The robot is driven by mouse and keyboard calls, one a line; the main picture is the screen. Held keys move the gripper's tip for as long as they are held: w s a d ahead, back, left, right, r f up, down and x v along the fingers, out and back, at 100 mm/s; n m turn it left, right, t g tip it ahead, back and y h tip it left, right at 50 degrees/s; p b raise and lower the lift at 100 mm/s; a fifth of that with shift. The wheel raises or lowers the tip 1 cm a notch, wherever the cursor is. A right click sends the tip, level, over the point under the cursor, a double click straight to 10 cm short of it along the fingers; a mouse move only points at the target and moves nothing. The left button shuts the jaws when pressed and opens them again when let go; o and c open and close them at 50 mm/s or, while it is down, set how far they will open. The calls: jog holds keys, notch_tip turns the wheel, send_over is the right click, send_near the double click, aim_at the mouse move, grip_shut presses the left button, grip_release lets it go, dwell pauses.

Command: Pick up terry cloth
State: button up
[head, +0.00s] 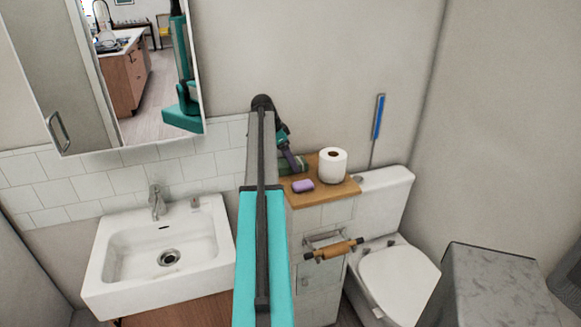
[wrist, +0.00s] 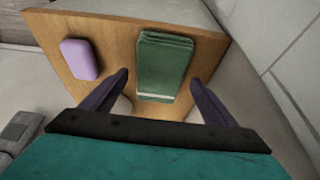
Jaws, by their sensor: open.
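The terry cloth (wrist: 165,62) is a folded dark green cloth with a pale stripe near its close end. It lies flat on a wooden shelf top (wrist: 118,30). In the wrist view my gripper (wrist: 159,78) is open, with one dark finger on each side of the cloth's near part. The fingers look apart from the cloth, and nothing is held. How high they are above the shelf is hard to tell. In the head view my arm reaches to the shelf and partly hides the cloth.
A purple soap bar (wrist: 80,58) lies left of the cloth. A white paper roll (head: 333,165) stands on the shelf to the right. A sink (head: 110,262) is left of my arm, a toilet (head: 398,285) right. Walls stand close behind.

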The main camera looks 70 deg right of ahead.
jog(key=c, duration=1.1)
jog(key=shift+r, duration=0.15)
jog(key=shift+r+b, duration=0.75)
jog(key=shift+r, duration=0.65)
jog(key=shift+a+r, duration=0.15)
jog(key=shift+r, duration=0.05)
jog(key=s+a+b, duration=0.1)
jog(key=a, duration=0.4)
jog(key=s+a+r+b, duration=0.1)
jog(key=s+a, duration=0.1)
jog(key=a, duration=0.3)
jog(key=s+a+b, duration=0.1)
jog(key=a, duration=0.4)
jog(key=shift+s+r+b, duration=0.3)
jog(key=shift+b, duration=0.05)
